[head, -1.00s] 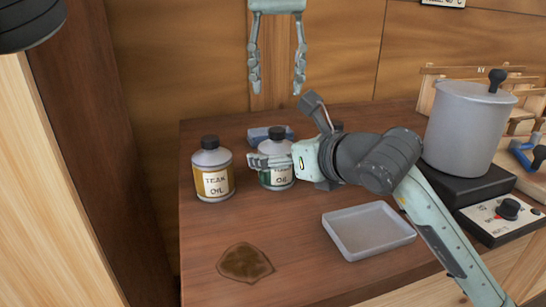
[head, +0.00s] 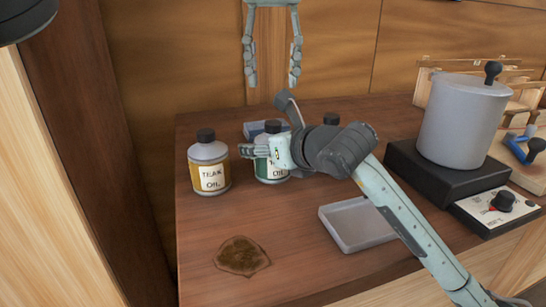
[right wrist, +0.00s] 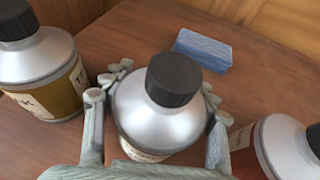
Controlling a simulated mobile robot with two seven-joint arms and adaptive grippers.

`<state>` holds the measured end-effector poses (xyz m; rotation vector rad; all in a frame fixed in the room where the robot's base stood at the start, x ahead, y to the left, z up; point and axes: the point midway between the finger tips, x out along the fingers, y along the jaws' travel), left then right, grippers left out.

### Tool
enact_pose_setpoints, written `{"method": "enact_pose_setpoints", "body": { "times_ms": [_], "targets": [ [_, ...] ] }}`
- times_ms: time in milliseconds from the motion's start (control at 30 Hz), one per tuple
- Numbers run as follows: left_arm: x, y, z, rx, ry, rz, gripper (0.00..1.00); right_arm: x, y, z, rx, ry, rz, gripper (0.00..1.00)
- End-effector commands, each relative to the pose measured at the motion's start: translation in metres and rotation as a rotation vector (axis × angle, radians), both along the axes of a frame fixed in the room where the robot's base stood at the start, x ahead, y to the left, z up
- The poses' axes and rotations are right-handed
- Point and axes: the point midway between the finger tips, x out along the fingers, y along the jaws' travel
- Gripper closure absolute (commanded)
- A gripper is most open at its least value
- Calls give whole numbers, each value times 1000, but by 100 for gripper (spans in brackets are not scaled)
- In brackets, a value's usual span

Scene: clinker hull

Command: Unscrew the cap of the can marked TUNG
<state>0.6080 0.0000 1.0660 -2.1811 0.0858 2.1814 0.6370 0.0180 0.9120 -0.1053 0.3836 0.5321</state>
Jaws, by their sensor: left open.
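A silver can with a green label (head: 271,170) and black cap (head: 272,127) stands upright on the bench. My right gripper (head: 262,151) covers part of its label, so I cannot read its name for sure. In the right wrist view, my right gripper's fingers lie against both sides of this can (right wrist: 155,110), and its black cap (right wrist: 174,80) is on top and clear of them. My left gripper (head: 272,78) is open and empty, fingers pointing down, above and behind the cans in the picture.
A teak oil can (head: 209,170) stands to the left. A third can (right wrist: 285,145) is close on the right, mostly hidden in the head view. A blue block (right wrist: 203,49) lies behind.

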Motion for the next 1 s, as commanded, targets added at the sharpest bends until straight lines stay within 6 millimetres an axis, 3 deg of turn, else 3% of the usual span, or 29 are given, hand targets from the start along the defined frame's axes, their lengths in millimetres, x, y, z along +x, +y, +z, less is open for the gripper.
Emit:
{"method": "enact_pose_setpoints", "body": {
  "times_ms": [33,400,867,1000],
  "targets": [
    [0,0,0,0,0,0,54,0,0,0,0,0,0,53],
    [0,0,0,0,0,0,54,0,0,0,0,0,-1,97],
    [0,0,0,0,0,-6,54,0,-1,0,0,0,-1,100],
    [-1,-3,-1,-1,3,-137,54,0,-1,0,0,0,-1,100]
  ]
}}
